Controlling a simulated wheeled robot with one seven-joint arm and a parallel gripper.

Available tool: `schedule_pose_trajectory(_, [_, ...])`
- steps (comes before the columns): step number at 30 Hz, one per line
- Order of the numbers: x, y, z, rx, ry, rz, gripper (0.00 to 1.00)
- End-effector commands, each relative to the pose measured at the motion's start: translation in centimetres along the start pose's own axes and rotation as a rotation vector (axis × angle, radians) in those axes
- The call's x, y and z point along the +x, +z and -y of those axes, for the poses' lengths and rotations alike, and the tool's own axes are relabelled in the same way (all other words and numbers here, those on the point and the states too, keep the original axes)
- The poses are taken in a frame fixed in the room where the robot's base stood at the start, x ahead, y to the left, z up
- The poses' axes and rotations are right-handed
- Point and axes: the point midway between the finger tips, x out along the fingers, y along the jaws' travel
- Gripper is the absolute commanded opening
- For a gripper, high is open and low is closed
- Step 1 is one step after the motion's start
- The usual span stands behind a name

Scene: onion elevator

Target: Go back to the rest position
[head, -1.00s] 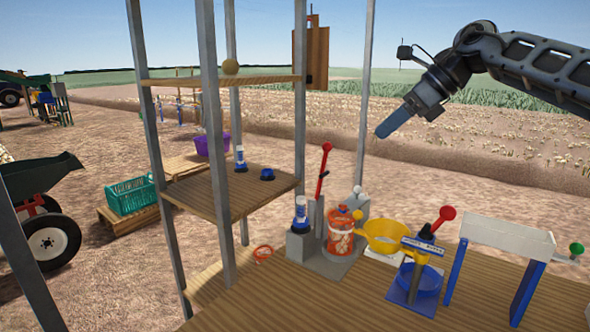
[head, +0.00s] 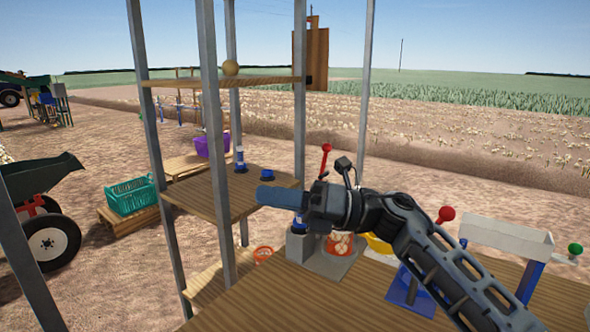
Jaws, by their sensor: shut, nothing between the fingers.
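My gripper (head: 268,197) is shut and empty, with its blue fingers pointing left in the middle of the head view. In the picture it overlaps the right edge of the wooden middle shelf (head: 200,205); whether it touches anything I cannot tell. My arm reaches in from the lower right and hides much of the orange bucket (head: 341,246), the yellow bowl (head: 378,246) and the blue press (head: 420,300). The red-knobbed lever (head: 325,160) rises behind my wrist.
The wooden bench (head: 270,298) has a white trough (head: 507,236) at its right. Metal posts (head: 212,110) frame the shelves. An onion (head: 230,68) sits on the upper shelf (head: 190,81). An orange ring-like basket (head: 263,254) is at the left.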

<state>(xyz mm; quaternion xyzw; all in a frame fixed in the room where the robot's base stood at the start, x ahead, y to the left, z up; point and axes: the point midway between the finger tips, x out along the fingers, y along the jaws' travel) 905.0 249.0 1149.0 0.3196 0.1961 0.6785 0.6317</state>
Motion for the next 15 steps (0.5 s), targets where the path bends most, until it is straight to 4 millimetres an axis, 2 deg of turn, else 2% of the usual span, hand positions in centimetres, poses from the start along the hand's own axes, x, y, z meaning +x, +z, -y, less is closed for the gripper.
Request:
schedule_pose_trajectory(1, [0.6, -1.3, -0.6, 0.055, 0.046, 0.063, 0.00])
schedule_pose_trajectory(7, [1.0, -4.6, -2.7, 0.261, 0.189, 0.298, 0.00])
schedule_pose_trajectory(11, [0.3, -6.8, -3.9, 0.401, 0.267, 0.448, 0.00])
schedule_pose_trajectory(15, [-1.3, -9.3, -4.8, 0.554, 0.337, 0.607, 0.00])
